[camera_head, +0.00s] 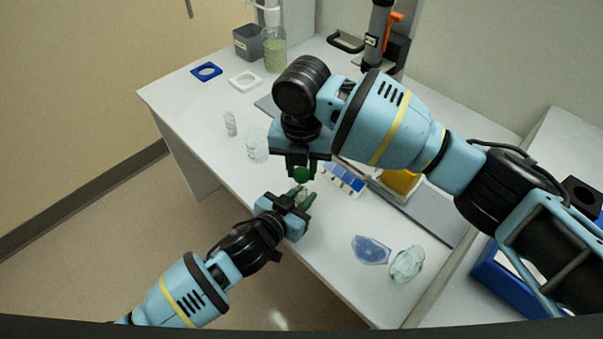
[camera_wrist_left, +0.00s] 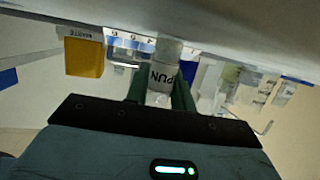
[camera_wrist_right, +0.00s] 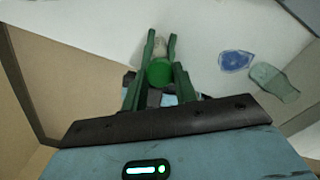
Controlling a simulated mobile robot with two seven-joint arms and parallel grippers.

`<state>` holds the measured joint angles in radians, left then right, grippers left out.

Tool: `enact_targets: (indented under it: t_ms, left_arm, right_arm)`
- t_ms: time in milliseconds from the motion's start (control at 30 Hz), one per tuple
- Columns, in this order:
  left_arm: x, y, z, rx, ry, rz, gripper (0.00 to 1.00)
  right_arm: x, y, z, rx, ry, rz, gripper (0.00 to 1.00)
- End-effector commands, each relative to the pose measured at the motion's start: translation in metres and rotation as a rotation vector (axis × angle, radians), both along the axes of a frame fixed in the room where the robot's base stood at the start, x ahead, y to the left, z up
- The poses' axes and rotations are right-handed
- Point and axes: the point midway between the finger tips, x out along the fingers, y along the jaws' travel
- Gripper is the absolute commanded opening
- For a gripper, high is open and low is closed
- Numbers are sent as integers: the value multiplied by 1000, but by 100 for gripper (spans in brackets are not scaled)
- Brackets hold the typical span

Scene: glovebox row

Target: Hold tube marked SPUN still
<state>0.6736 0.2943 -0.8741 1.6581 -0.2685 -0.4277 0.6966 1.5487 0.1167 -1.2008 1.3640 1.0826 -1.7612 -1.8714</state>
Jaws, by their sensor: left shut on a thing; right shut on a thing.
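The tube marked SPUN (camera_wrist_left: 163,75) is a small clear tube with a white label, seen close up in the left wrist view. My left gripper (camera_head: 299,196) is shut on it near the bench's front edge, with a finger on each side. A green cap (camera_head: 302,174) shows just above the left gripper in the head view. My right gripper (camera_head: 303,168) comes from above and is shut on the cap. The cap (camera_wrist_right: 158,72) also sits between the right fingers in the right wrist view. I cannot tell whether the cap touches the tube.
A blue-and-white rack (camera_head: 343,181) and a yellow waste bin (camera_head: 400,183) stand behind my grippers. A clear beaker (camera_head: 257,146) and a small vial (camera_head: 230,123) stand to the left. A blue flat piece (camera_head: 370,250) and a crumpled pale piece (camera_head: 407,264) lie at the right front.

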Motion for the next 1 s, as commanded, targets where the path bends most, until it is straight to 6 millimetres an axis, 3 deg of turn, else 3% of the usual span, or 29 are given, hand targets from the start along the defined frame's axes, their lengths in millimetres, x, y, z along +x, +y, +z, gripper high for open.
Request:
enact_targets:
  t_ms: [267, 300, 467, 800, 1000]
  left_arm:
    - [0, 0, -1, 1, 1, 0, 0]
    - [0, 0, -1, 1, 1, 0, 28]
    - [0, 0, 0, 1, 1, 0, 49]
    - [-2, 1, 0, 0, 0, 0, 49]
    - [-20, 13, 7, 0, 2, 0, 49]
  right_arm:
    - [-1, 0, 6, 0, 1, 1, 1]
    - [-1, 0, 6, 0, 1, 1, 1]
    - [-1, 0, 6, -1, 1, 1, 1]
    - [0, 0, 6, 0, 0, 1, 1]
    - [0, 0, 11, -1, -5, 1, 1]
